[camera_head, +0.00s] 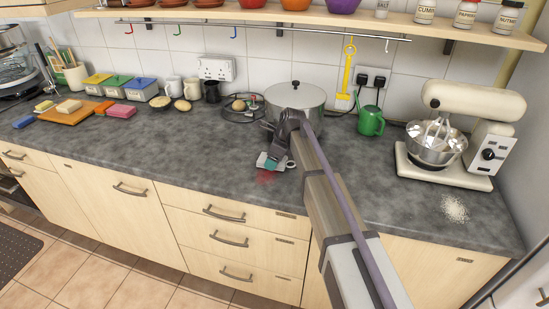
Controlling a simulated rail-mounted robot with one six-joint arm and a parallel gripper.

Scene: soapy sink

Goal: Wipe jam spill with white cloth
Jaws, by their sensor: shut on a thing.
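A red jam spill (266,177) shows as a smear on the grey worktop (200,150), near the front edge in the middle. My gripper (271,160) points down just behind the smear, shut on the white cloth (263,162). The gripper and arm hide part of the cloth, and the cloth may cover some of the jam.
A steel pot (312,98) stands close behind my gripper. A green watering can (370,121) and a cream mixer (455,150) are to the right, with a white powder spill (454,208) in front of the mixer. The worktop left of the jam is clear.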

